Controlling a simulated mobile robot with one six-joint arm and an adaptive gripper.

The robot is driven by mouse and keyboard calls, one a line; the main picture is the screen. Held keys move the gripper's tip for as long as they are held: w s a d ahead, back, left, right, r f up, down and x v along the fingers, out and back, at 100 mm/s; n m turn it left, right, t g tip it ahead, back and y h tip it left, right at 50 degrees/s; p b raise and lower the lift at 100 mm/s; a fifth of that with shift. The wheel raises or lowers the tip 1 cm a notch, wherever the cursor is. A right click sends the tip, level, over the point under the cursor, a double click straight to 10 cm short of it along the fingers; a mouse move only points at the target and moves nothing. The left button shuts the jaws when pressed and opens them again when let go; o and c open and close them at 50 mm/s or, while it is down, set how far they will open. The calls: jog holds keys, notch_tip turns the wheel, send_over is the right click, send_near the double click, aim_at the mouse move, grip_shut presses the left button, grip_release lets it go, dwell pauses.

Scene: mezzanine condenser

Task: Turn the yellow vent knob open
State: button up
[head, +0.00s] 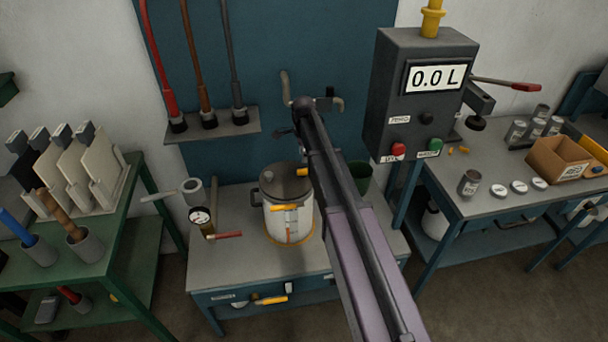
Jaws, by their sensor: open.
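A cream pot with a grey lid (288,183) stands on the middle bench, with a yellow part (302,172) at the right of its lid and a yellow piece (284,207) on its front. Another yellow fitting (432,18) sits on top of the grey dispenser. I cannot tell which yellow part is the vent knob. My arm reaches from the lower right up across the pot's right side. My gripper (298,132) is dark and small at its far end, above and behind the pot lid. It is open, but its fingers are hard to make out, and I see nothing held.
The grey dispenser (418,95) reads 0.0 L and has a red-tipped lever (520,85). A gauge (201,218) and a red-handled tool (228,235) lie left of the pot. Benches with racks, cans and a cardboard box (560,158) flank both sides.

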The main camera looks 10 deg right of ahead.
aim_at(304, 169)
jog(key=shift+f+b, duration=3.45)
jog(key=shift+f, duration=0.3)
grip_shut()
jog(key=shift+d, duration=0.2)
jog(key=shift+a, duration=0.15)
